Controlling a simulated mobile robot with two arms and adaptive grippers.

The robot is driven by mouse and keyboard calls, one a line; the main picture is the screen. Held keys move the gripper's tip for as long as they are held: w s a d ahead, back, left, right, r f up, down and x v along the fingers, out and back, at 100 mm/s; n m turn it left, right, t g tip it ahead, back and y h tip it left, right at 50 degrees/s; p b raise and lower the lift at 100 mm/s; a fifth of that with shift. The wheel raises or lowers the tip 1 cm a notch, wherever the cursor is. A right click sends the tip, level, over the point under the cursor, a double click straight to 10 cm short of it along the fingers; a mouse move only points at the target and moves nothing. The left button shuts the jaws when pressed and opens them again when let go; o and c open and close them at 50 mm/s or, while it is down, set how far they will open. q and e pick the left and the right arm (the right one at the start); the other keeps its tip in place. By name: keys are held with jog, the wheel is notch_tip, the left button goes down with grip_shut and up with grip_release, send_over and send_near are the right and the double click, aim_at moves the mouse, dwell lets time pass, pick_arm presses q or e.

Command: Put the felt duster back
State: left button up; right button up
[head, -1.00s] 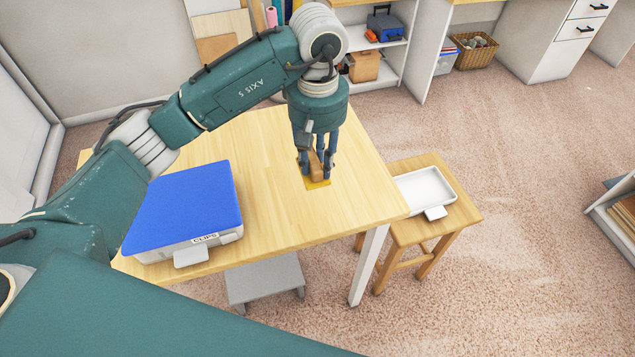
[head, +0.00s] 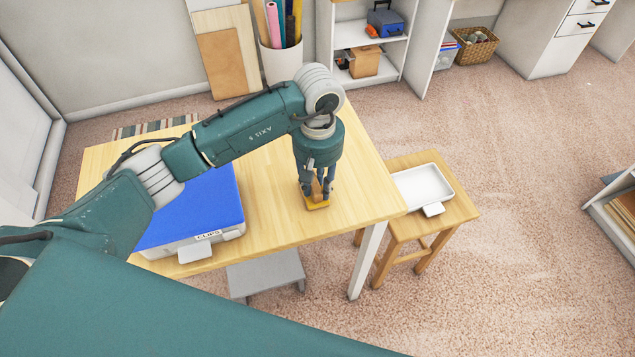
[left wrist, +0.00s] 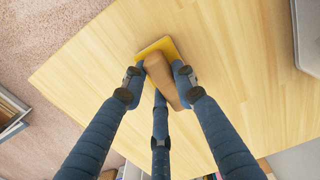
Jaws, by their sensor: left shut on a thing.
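The felt duster has a tan wooden handle and a yellow pad (head: 317,203). It is upright at the right part of the wooden table (head: 290,225), pad down. I cannot tell whether the pad touches the tabletop or is slightly above it. My left gripper (head: 316,189) points down from above, its fingers closed around the handle. In the left wrist view the handle (left wrist: 160,75) sits between the fingers, and the yellow pad shows past them. My right gripper is not in view.
A blue-topped case (head: 205,205) labelled CLIPS stands on the table's left part, under my arm. A white tray (head: 424,186) lies on a wooden stool (head: 452,212) beside the table's right edge. A grey step (head: 266,275) stands below. The tabletop around the duster is clear.

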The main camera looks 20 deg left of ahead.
aim_at(318, 185)
pick_arm(q)
jog(key=o, duration=1.1)
jog(key=shift+f, duration=0.1)
jog(key=shift+r, duration=0.4)
notch_tip(318, 185, up, 12)
jog(key=b, duration=0.3)
jog(key=shift+f, duration=0.2)
jog(key=shift+s+f, duration=0.1)
